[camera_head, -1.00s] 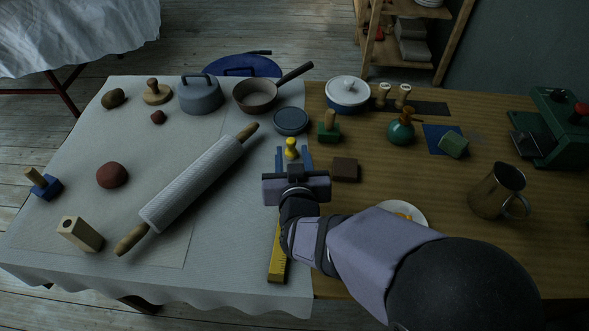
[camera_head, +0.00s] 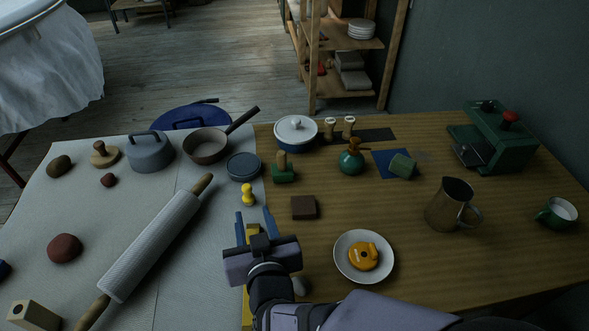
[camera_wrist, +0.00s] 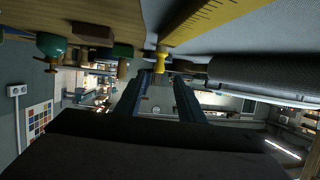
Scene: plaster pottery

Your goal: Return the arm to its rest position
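My gripper (camera_head: 255,217) is over the near middle of the table, along the right edge of the pale cloth. Its two blue fingers are spread apart with nothing held between them. In the wrist view my gripper (camera_wrist: 166,82) also shows its fingers apart, and that view looks across the table into the room, tilted. A yellow knobbed piece (camera_head: 248,194) stands just beyond the fingertips. It appears between and past them in the wrist view (camera_wrist: 161,62). A yellow ruler (camera_head: 247,308) lies below my gripper, partly hidden by it.
The rolling pin (camera_head: 150,245) lies left of my gripper. A brown block (camera_head: 304,207) and a white plate (camera_head: 342,268) with an orange item (camera_head: 365,256) are to its right. A pan (camera_head: 205,146), blue dish (camera_head: 244,167) and green stamp (camera_head: 283,173) stand farther back. The right front wood (camera_head: 440,265) is clear.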

